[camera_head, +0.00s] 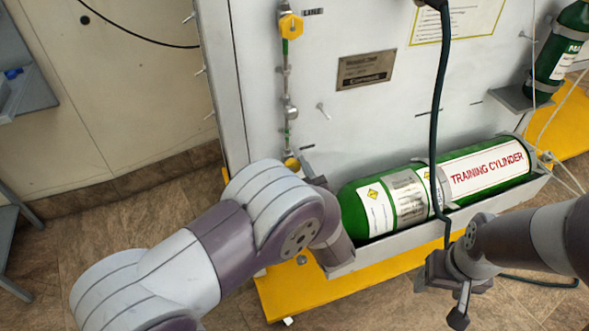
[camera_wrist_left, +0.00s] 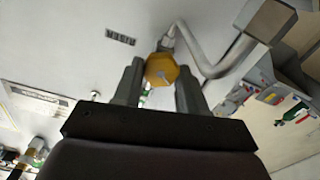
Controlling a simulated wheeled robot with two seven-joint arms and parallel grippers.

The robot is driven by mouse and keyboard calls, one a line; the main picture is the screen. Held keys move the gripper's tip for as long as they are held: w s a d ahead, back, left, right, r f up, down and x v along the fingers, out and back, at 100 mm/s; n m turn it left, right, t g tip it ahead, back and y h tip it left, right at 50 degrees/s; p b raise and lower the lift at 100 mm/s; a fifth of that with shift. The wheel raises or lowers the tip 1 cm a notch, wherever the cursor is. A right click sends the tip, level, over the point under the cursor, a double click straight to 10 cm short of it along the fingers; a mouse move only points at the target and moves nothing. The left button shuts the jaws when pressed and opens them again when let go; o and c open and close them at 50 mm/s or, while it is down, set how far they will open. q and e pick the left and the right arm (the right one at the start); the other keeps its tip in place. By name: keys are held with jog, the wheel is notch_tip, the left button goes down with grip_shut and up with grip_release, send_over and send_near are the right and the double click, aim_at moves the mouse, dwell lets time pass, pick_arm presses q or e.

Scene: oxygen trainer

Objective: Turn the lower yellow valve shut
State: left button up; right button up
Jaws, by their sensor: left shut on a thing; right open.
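The lower yellow valve (camera_head: 292,163) is on the grey panel at the bottom of a thin vertical pipe, partly hidden behind my left arm in the head view. In the left wrist view the yellow knob (camera_wrist_left: 162,68) sits between the two fingers of my left gripper (camera_wrist_left: 160,75), which is shut on it. In the head view my left gripper (camera_head: 311,172) is mostly hidden by its wrist. The knob's exact turn angle cannot be told. My right gripper (camera_head: 440,296) is open and empty, in front of the cylinder's tray at the lower right.
An upper yellow valve (camera_head: 291,25) is higher on the same pipe. A green training cylinder (camera_head: 408,204) lies in a grey tray just right of my left wrist. A dark hose (camera_head: 437,110) hangs in front of the panel.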

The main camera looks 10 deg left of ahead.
pick_arm(q)
jog(key=shift+r+m+p, duration=0.15)
jog(key=shift+m+p, duration=0.25)
jog(key=shift+p, duration=0.2)
jog(key=m+p, duration=0.5)
jog(key=p, duration=0.1)
jog(key=shift+d+m+p, duration=0.1)
jog(key=shift+m+p, duration=0.2)
jog(key=shift+m, duration=0.1)
jog(key=m+p, duration=0.2)
jog(key=shift+w+m, duration=0.1)
jog(key=shift+m, duration=0.3)
jog(key=shift+f+m+p, duration=0.2)
jog(key=shift+m+p, duration=0.45)
jog(key=shift+m, duration=0.15)
jog(key=o, duration=1.1)
jog(key=shift+d, duration=0.1)
jog(key=shift+c, duration=0.2)
jog(key=p+v, duration=0.1)
jog(key=v, duration=1.1)
jog(key=shift+s+d, duration=0.2)
jog(key=shift+s, duration=0.05)
